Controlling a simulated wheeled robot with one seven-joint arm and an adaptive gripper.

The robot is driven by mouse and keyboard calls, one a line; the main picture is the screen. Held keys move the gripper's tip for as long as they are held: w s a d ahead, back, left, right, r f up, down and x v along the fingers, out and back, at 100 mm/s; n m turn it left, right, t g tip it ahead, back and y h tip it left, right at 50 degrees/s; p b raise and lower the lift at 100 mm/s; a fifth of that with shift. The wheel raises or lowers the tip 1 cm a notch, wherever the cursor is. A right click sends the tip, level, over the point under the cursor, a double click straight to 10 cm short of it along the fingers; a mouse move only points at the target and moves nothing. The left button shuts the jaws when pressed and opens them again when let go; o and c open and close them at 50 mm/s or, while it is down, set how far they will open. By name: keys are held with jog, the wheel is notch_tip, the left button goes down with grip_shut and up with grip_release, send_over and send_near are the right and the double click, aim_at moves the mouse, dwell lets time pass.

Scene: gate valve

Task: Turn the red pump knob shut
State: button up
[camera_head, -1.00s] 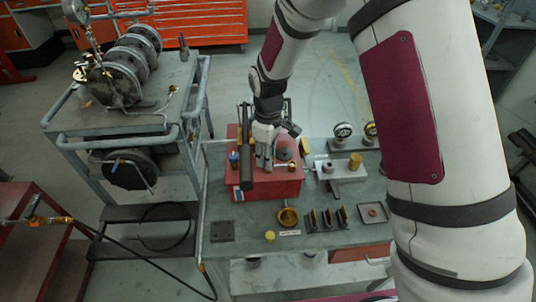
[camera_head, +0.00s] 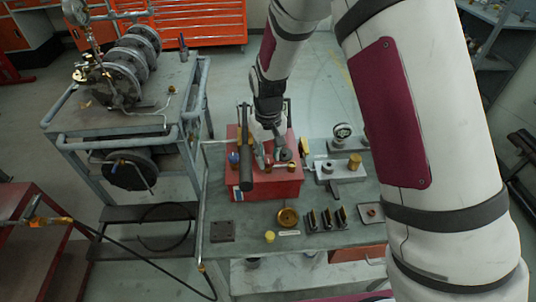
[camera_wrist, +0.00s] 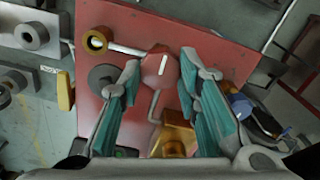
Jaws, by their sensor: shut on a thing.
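The red pump box (camera_head: 268,190) stands on the grey-green workbench. Its red knob (camera_wrist: 160,66), faceted with a white line on top, shows in the wrist view between my fingertips. My gripper (camera_wrist: 158,72) has its teal-padded fingers on either side of the knob, closed on it. In the head view my gripper (camera_head: 271,155) reaches down over the top of the red box, and the knob is mostly hidden there. A brass ring fitting (camera_wrist: 97,41), a dark round cap (camera_wrist: 103,77) and a brass block (camera_wrist: 176,136) sit around the knob on the box.
A black-handled lever (camera_head: 245,160) stands close on the left of my gripper. A blue knob (camera_wrist: 241,108) lies beside the right finger. A gauge (camera_head: 342,131) and a grey block with a brass cap (camera_head: 355,160) stand right. A brass dish (camera_head: 288,217) lies in front.

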jog(key=shift+m, duration=0.3)
jog(key=o, duration=1.1)
jog(key=shift+o, duration=0.2)
